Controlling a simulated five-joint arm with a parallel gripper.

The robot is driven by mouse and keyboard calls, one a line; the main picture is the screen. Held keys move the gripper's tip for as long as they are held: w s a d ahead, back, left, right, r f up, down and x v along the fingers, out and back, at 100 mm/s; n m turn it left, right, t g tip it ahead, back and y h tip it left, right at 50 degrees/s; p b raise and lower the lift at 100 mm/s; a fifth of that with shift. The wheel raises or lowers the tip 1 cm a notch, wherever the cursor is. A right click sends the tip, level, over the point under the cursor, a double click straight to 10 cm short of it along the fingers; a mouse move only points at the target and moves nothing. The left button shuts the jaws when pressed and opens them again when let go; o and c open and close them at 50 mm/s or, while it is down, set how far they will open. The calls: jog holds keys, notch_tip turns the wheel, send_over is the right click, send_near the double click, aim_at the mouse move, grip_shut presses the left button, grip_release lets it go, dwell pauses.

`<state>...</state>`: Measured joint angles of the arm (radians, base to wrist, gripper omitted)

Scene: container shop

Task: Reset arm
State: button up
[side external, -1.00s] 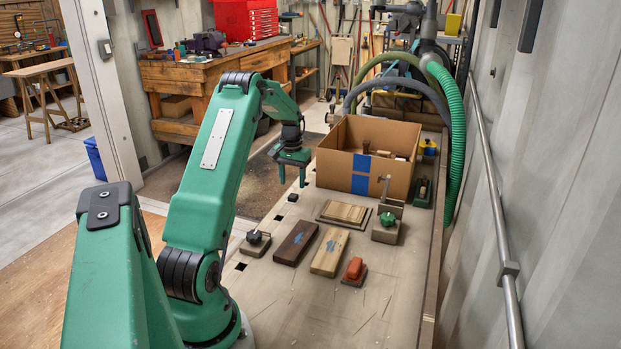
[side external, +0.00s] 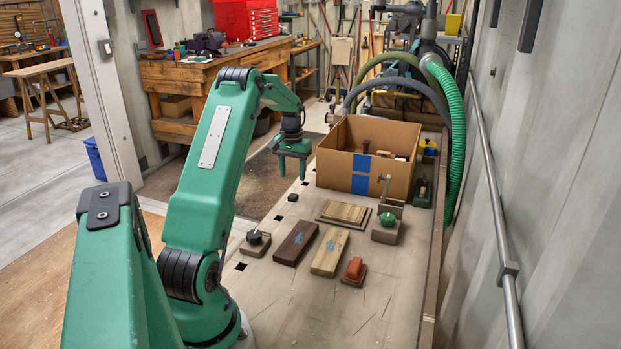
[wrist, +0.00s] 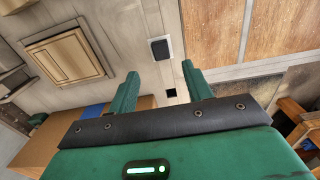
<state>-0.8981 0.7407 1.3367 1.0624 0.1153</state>
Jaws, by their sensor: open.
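My green gripper (side external: 292,168) hangs in the air at the end of my raised arm, left of the cardboard box (side external: 362,150) and near the left edge of the bench (side external: 330,285). In the wrist view my gripper (wrist: 160,88) points down with its two fingers apart. Nothing is between them. A small black block (wrist: 160,49) lies on the bench beyond the fingertips. It also shows below the gripper in the side view (side external: 293,197).
A dark wood block (side external: 296,243), a light wood block (side external: 329,252), a stacked panel (side external: 344,213), a red-topped tool (side external: 354,270) and a knobbed clamp (side external: 256,242) lie on the bench. A green hose (side external: 455,140) runs at the back right. The air around my gripper is clear.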

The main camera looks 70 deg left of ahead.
jog(key=w+d+r+m+t+y, duration=0.1)
jog(key=d+r+m, duration=0.1)
jog(key=d+r, duration=0.8)
jog(key=w+d+r+m+t, duration=0.15)
jog(key=d+r, duration=0.45)
jog(key=d, duration=0.7)
jog(key=s+d+m+t, duration=0.1)
jog(key=s+d+m, duration=0.1)
jog(key=s+d, duration=0.5)
jog(key=s+d+m+t+h, duration=0.1)
jog(key=s+d+m+t, duration=0.1)
jog(key=s+d, duration=0.6)
jog(key=d+m, duration=0.1)
jog(key=d, duration=0.5)
jog(key=shift+r, duration=0.4)
